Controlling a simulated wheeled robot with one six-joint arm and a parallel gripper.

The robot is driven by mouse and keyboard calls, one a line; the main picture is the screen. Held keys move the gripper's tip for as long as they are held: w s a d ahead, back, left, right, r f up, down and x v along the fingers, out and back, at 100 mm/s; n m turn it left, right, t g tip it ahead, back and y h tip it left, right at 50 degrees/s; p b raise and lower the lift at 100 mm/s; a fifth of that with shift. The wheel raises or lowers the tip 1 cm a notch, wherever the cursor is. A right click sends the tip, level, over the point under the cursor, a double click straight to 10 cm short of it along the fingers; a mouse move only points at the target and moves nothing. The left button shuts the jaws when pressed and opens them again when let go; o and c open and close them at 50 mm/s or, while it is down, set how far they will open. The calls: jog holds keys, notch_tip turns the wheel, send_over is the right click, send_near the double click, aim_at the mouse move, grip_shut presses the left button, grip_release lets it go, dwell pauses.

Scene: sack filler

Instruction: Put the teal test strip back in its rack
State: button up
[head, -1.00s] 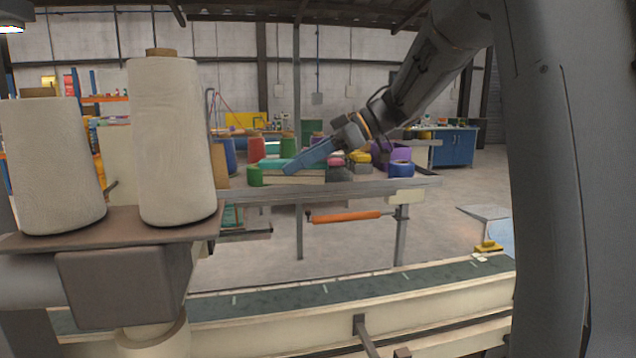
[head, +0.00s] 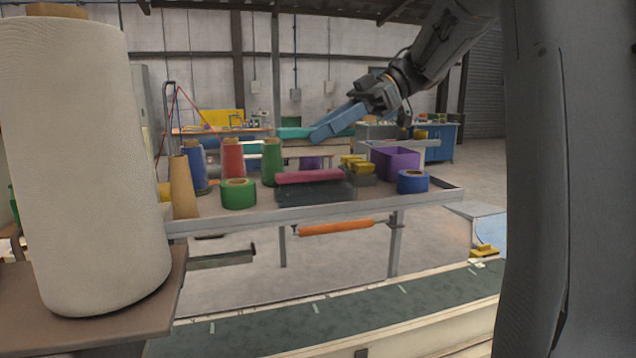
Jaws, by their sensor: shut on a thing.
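My gripper (head: 322,136) is in the upper middle of the head view, above the far side of the table. Its long blue jaws slant down to the left and are shut on the teal test strip (head: 296,133). The strip lies roughly level across the jaw tips, and the jaws hide part of it. A pale slab shows right under the strip; I cannot tell whether it is joined to it or stands behind. I cannot make out the strip's rack for certain.
The table (head: 440,197) holds a red cone (head: 232,158), a green cone (head: 271,162), a green tape roll (head: 238,193), a pink roll (head: 310,176), a purple bin (head: 395,162) and a blue tape roll (head: 412,182). A large white spool (head: 85,165) blocks the left. A conveyor (head: 340,312) runs in front.

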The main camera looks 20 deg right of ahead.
jog(key=shift+a+f+p, duration=0.1)
jog(key=shift+f+p, duration=0.65)
jog(key=shift+f, duration=3.1)
jog(key=shift+f, duration=0.6)
jog(key=o, duration=1.1)
jog(key=shift+r, duration=0.15)
jog(key=b+v, duration=0.1)
jog(key=v, duration=0.3)
jog(key=b+v, duration=0.1)
jog(key=v, duration=0.3)
jog(key=b+v, duration=0.1)
jog(key=v, duration=0.3)
jog(key=shift+r, duration=0.5)
